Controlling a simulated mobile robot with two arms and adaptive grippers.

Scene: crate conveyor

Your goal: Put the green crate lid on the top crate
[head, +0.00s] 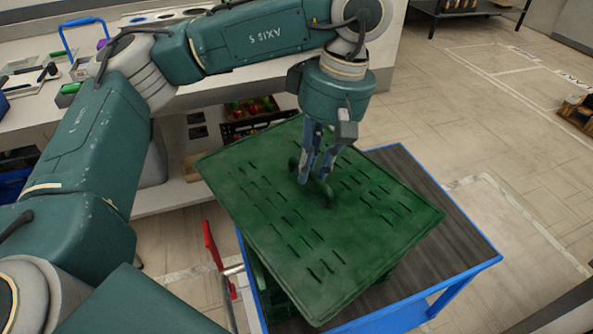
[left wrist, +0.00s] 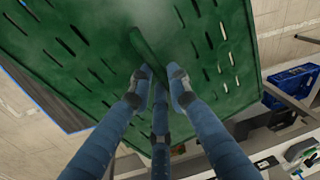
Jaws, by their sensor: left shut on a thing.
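The green crate lid (head: 270,222) is a wide slotted panel with a raised handle in its middle. My left gripper (head: 316,184) points down and is shut on that handle. In the left wrist view the fingers of the left gripper (left wrist: 160,78) close around the handle, and the lid (left wrist: 85,50) fills the upper part. A green crate (head: 268,290) shows under the lid's left edge, mostly hidden by it. The lid lies over the crate; whether they touch, I cannot tell. My right gripper is not in view.
The crate is on a cart with a dark top and blue rim (head: 440,226). A red handle (head: 219,258) stands at its left. A white workbench (head: 60,130) with tools is behind on the left. Open floor (head: 480,130) lies to the right.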

